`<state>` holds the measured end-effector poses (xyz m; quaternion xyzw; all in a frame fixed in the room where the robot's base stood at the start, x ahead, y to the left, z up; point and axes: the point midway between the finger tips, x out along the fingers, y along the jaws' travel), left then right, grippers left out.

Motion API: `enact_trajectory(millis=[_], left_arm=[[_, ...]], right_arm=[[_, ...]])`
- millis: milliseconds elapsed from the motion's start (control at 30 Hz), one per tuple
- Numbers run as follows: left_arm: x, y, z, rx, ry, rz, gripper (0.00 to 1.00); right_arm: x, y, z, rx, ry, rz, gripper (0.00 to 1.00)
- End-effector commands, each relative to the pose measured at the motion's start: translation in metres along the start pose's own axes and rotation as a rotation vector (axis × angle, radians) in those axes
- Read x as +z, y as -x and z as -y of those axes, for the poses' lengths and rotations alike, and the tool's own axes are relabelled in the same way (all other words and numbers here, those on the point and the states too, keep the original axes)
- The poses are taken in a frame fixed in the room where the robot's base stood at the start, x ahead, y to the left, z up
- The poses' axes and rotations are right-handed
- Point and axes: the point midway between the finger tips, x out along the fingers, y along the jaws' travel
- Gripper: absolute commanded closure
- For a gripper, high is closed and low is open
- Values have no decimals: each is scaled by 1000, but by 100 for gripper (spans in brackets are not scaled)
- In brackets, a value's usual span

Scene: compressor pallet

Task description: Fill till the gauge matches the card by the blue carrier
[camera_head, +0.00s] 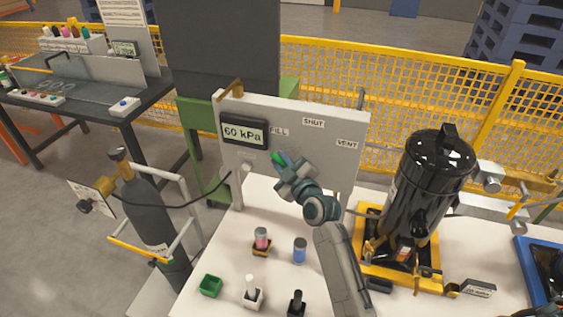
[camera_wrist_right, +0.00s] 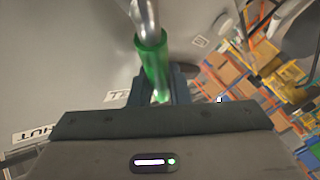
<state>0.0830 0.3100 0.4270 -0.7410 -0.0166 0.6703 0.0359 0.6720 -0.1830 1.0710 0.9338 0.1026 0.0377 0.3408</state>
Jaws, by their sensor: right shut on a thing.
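The gauge (camera_head: 243,131) on the grey panel (camera_head: 335,155) reads 60 kPa. The panel has FILL (camera_head: 280,132), SHUT (camera_head: 313,122) and VENT (camera_head: 347,144) labels. My right gripper (camera_head: 285,165) is at the panel below the FILL label, shut on the green valve handle (camera_head: 278,157). The green handle (camera_wrist_right: 152,60) also shows between the fingers in the right wrist view, on a metal stem. The blue carrier (camera_head: 525,262) is cut off at the right edge. A small card (camera_head: 478,289) stands left of it; its text is too small to read.
A black tank (camera_head: 430,190) stands on a yellow-edged base right of my arm. A grey cylinder (camera_head: 145,205) with a hose to the panel stands left. Small containers, including a green box (camera_head: 210,286) and a blue jar (camera_head: 300,250), stand on the white bench.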

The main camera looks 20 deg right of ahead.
Motion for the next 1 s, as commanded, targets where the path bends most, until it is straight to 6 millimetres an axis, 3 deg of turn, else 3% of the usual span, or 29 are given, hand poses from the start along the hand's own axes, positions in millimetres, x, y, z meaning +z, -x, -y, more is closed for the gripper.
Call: enact_trajectory(millis=[267,700,1000], left_arm=[[2,-22,-2,0,0,0,100],[12,-106,-8,0,0,2,100],[0,-136,-10,0,0,-8,100]], right_arm=[[3,3,-1,30,-40,-34,100],[3,21,-22,189,-273,-225,100],[3,37,-43,317,-467,-377,100]])
